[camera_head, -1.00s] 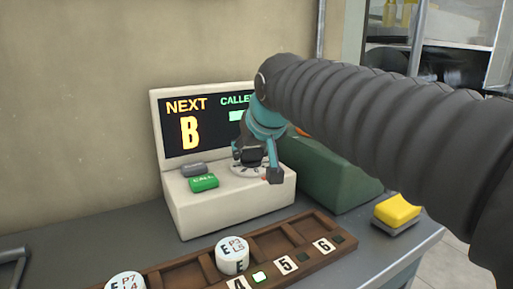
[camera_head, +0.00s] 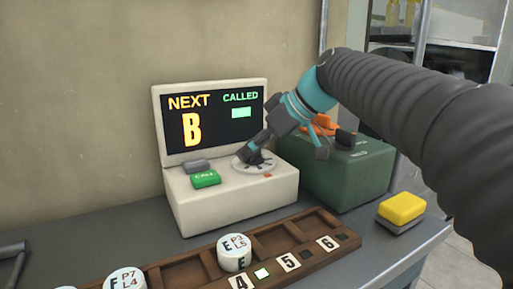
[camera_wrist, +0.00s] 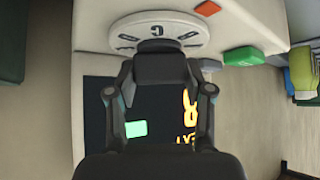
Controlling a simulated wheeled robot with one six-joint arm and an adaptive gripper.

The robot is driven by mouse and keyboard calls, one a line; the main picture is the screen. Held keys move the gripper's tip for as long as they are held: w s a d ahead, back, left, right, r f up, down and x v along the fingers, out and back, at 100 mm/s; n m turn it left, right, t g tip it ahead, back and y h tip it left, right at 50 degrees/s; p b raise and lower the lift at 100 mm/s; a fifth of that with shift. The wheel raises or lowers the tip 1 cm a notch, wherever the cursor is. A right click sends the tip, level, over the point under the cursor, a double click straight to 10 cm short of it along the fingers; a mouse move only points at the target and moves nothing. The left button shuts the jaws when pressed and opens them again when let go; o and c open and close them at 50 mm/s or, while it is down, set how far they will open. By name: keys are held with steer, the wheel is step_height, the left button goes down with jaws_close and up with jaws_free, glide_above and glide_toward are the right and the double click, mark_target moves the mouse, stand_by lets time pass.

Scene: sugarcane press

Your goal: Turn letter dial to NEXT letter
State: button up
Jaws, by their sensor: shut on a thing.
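The letter dial (camera_head: 262,166) is a white disc with dark letters on top of a cream console (camera_head: 235,200). It also shows at the top of the wrist view (camera_wrist: 155,32), with a "C" facing the gripper. My gripper (camera_head: 252,153) comes in tilted from the upper right and is shut on the dial's middle; its fingertips hide the grip there. The console's screen (camera_head: 212,135) reads NEXT with an orange "B", and CALLED with a plain green block. A green CALL button (camera_head: 205,179) and a grey block (camera_head: 195,166) sit left of the dial.
A green machine (camera_head: 340,175) with an orange part stands close to the right of the console. A wooden tray (camera_head: 205,275) with numbered slots and white lettered discs (camera_head: 234,252) lies in front. A yellow-topped block (camera_head: 401,208) sits near the table's right edge.

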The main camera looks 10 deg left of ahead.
steer(key=shift+n+g, duration=0.5)
steer(key=shift+n, duration=0.3)
steer(key=shift+f, duration=0.1)
steer(key=o, duration=1.2)
steer(key=shift+c, duration=0.2)
steer(key=v, duration=1.2)
steer(key=shift+w+d, duration=0.15)
steer(key=shift+f, duration=0.1)
